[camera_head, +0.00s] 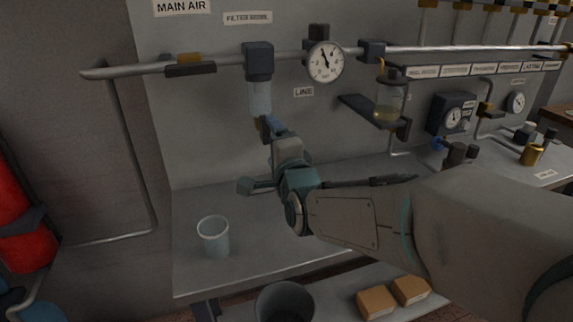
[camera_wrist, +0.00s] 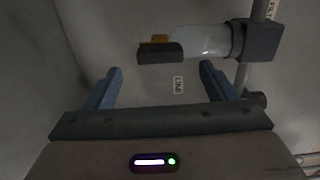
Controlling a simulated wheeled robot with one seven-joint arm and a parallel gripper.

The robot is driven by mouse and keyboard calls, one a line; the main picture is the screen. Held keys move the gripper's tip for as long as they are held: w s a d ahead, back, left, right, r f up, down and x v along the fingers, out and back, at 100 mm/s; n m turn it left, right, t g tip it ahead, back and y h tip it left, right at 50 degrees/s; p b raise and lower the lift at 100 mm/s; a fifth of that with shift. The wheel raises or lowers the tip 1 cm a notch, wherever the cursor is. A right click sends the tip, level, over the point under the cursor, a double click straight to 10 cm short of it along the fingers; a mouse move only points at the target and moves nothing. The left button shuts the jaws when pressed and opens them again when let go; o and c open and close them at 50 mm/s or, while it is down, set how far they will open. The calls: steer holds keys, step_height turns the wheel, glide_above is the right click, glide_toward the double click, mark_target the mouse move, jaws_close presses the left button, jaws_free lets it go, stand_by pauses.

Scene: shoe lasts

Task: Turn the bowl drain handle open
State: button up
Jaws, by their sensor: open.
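The clear filter bowl (camera_head: 260,97) hangs below a dark filter head (camera_head: 258,60) on the air pipe. In the wrist view the bowl (camera_wrist: 205,42) lies sideways. At its lower end is a dark piece (camera_wrist: 160,53) with a small yellow part (camera_wrist: 158,38), which looks like the drain handle. In the wrist view my gripper (camera_wrist: 161,69) is open. Its blue fingers are apart with nothing between them, and the drain piece shows beyond them. I cannot tell the remaining distance.
A pressure gauge (camera_head: 326,62) sits on the pipe to the right. An oil bowl (camera_head: 389,105) with a dark bracket is further right. A clear cup (camera_head: 213,237) stands on the bench (camera_head: 190,275). A dark valve with a yellow lever (camera_head: 190,68) is at left.

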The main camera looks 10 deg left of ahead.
steer(key=v, duration=0.8)
steer(key=shift+s, duration=0.2)
steer(key=w+d+f+n+g+h+p, duration=0.1)
steer(key=d+f+n+g+h+p, duration=0.15)
steer(key=d+h+p, duration=0.45)
steer(key=s+d+f+n+g+h+p, duration=0.1)
steer(key=s+d+n+g+p, duration=0.1)
steer(key=s+d+n+g, duration=0.2)
steer(key=s+d+f+n+g+h+p, duration=0.1)
steer(key=s+d+n+g, duration=0.3)
steer(key=s+d, duration=0.6)
steer(key=shift+d+f+n+g+h+p, duration=0.25)
steer(key=shift+d+g+p, duration=0.6)
steer(key=shift+d, duration=1.95)
steer(key=shift+r, duration=0.1)
